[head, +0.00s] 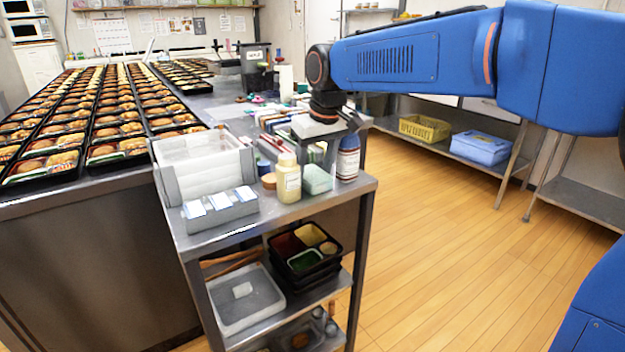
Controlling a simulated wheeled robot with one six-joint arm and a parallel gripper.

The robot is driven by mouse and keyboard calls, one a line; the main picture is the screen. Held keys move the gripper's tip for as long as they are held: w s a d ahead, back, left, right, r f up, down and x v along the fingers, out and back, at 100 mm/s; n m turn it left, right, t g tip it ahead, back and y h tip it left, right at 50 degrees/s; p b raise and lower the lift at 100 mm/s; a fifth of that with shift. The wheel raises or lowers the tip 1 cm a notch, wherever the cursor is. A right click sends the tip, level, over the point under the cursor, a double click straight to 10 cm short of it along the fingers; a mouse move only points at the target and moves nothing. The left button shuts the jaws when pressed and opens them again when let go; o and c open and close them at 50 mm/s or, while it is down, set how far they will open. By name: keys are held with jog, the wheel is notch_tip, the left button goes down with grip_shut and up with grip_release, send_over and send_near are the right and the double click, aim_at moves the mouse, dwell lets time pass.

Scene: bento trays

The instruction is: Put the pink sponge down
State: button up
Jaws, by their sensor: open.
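My gripper (318,148) hangs pointing down over the top of the small metal cart (240,236), at its back right part. It is open; its fingers are small and partly blend with the items behind them. I cannot make out a pink sponge clearly. A pale green, sponge-like block (317,180) rests on the cart top just below my gripper, between a cream bottle and a dark bottle. Whether anything lies between or behind the fingers is hard to tell.
The cream bottle (288,179) and dark white-labelled bottle (348,158) stand close by. A clear bin (203,160) and grey box (220,210) fill the cart's left. Bento trays (45,172) cover the long counter. Wooden floor (450,250) is open at right.

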jog(key=shift+f, duration=0.25)
dwell(0.3)
jog(key=c, duration=0.7)
jog(key=shift+c, duration=0.2)
